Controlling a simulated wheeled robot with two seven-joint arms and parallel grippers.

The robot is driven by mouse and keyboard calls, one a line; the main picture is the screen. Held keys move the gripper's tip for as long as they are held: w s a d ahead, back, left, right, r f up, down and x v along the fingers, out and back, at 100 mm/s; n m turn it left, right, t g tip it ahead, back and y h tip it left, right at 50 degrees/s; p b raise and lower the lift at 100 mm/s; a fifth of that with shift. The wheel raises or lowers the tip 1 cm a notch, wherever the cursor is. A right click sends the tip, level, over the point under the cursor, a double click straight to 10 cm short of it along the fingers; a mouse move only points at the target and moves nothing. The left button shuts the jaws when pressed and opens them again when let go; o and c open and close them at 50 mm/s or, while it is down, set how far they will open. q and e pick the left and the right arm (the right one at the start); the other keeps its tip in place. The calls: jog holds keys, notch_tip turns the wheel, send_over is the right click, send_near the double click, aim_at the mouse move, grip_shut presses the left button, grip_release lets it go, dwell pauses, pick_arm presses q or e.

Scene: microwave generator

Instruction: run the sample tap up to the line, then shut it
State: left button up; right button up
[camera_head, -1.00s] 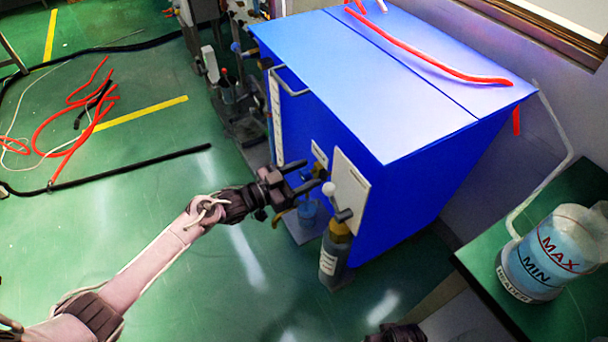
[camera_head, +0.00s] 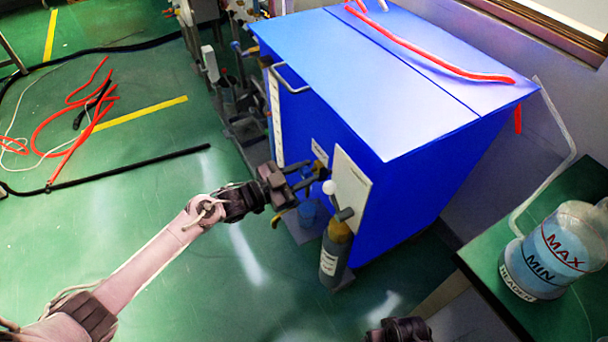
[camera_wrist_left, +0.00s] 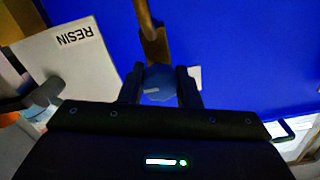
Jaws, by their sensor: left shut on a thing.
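The sample tap shows in the left wrist view as a brass body (camera_wrist_left: 153,45) on the blue cabinet front, with a dark blue knob (camera_wrist_left: 158,84) at its near end. My left gripper (camera_head: 312,176) has one finger on each side of this knob and is shut on it. In the head view the fingers partly hide the tap. A small container with blue contents (camera_head: 307,212) stands below the gripper, by the cabinet's foot; no line on it can be made out. A dark part of my right arm's end (camera_head: 400,331) shows at the bottom edge, its fingers unclear.
A white panel (camera_head: 351,192), marked RESIN in the wrist view, is right of the tap, with a grey-and-yellow bottle (camera_head: 334,258) below. A header vessel marked MAX and MIN (camera_head: 552,252) stands on the green bench at right. Hoses lie on the floor at left.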

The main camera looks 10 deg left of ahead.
jog(key=shift+a+r, duration=0.1)
jog(key=shift+r, duration=0.1)
pick_arm(q)
jog(key=o, duration=1)
jog(key=v, duration=0.7)
jog(key=shift+s+a+p, duration=0.25)
jog(key=shift+a+p, duration=0.05)
pick_arm(e)
jog(key=shift+d+f, duration=0.2)
jog(key=shift+f, duration=0.6)
